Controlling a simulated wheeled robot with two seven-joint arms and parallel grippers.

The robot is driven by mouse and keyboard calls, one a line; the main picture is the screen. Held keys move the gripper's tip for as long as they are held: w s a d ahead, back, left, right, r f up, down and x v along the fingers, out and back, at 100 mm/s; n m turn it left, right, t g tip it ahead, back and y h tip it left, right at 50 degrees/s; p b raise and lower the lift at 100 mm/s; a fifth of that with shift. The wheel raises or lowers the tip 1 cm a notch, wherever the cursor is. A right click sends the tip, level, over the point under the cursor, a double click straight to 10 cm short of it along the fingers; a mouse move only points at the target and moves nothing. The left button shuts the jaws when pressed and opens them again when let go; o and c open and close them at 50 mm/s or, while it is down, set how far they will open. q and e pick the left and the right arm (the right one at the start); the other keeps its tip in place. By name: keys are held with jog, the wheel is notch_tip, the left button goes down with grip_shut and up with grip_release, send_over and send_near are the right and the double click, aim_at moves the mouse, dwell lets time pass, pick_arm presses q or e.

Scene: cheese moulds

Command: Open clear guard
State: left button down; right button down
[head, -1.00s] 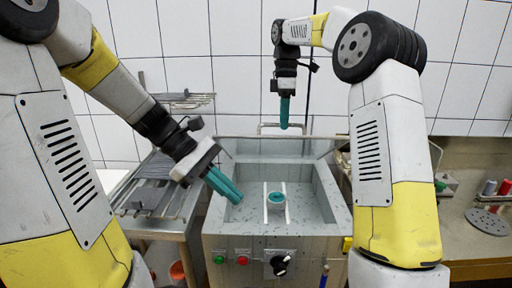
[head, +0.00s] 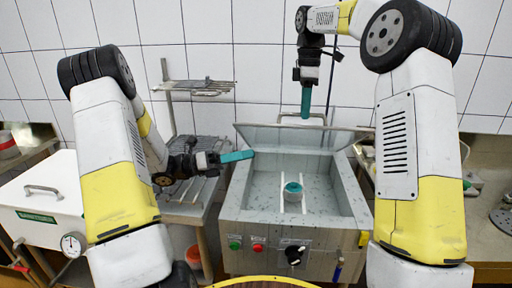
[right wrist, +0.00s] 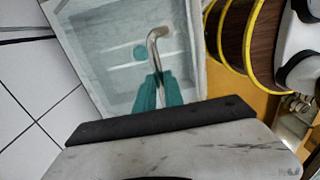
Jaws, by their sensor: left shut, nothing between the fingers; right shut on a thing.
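The clear guard (head: 285,138) is a see-through panel tilted up at the back of the grey machine (head: 272,229), over its open basin. Its metal bar handle (head: 284,116) is at its top edge. My right gripper (head: 305,116) points down and is shut on the handle; the right wrist view shows the bent handle (right wrist: 154,45) between its teal fingers (right wrist: 158,92). My left gripper (head: 252,155) is shut and empty, pointing right at the basin's left rim. A teal-topped cup-like mould (head: 293,190) stands in the basin between two white rails.
A metal rack table (head: 190,205) stands left of the machine. A white box (head: 45,200) with a handle and dial is at the far left. Green and red buttons and a black knob (head: 294,254) are on the machine's front. A counter (head: 485,225) is at the right.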

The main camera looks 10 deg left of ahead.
jog(key=shift+w+d+f, duration=0.15)
jog(key=shift+w+f, duration=0.05)
pick_arm(q)
jog(key=w+d+r, duration=0.3)
jog(key=d+r, duration=0.2)
jog(key=d, duration=0.3)
jog(key=shift+w+d, duration=0.2)
jog(key=shift+w, duration=0.1)
jog(key=shift+r, duration=0.1)
